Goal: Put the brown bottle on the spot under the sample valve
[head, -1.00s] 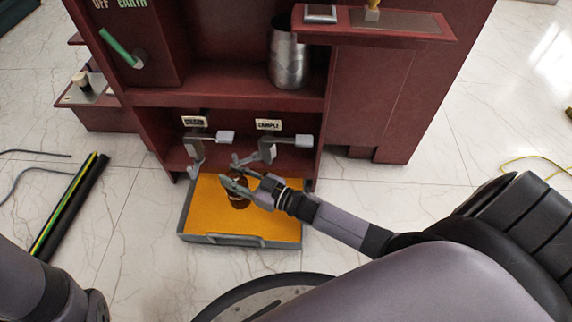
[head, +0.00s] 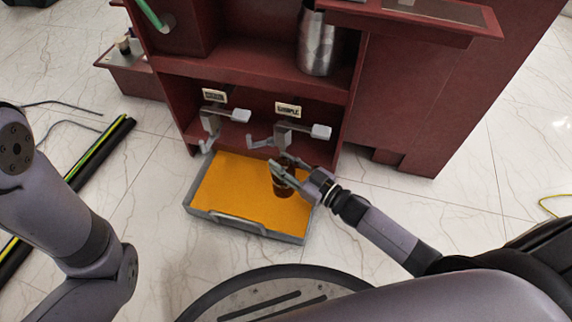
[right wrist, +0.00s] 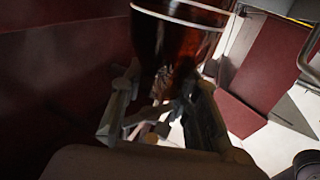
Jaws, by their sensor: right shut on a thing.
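The brown bottle (head: 282,187) is upright over the right part of the orange-floored tray, below the sample valve (head: 284,134). My right gripper (head: 285,169) is shut on its upper part. Whether the bottle's base touches the tray is unclear. In the right wrist view, the brown glass (right wrist: 175,45) stands between the fingers (right wrist: 160,105). The sample valve has a grey lever and a spout, under a label reading SAMPLE (head: 288,110). The marked spot cannot be made out. My left arm shows at the left, but its gripper is out of view.
The grey-rimmed tray (head: 212,222) lies on the floor before the dark red cabinet (head: 425,100). A second valve (head: 215,120) is to the left. A metal jug (head: 316,45) stands on the shelf above. Black and striped tubes (head: 85,165) lie at the left.

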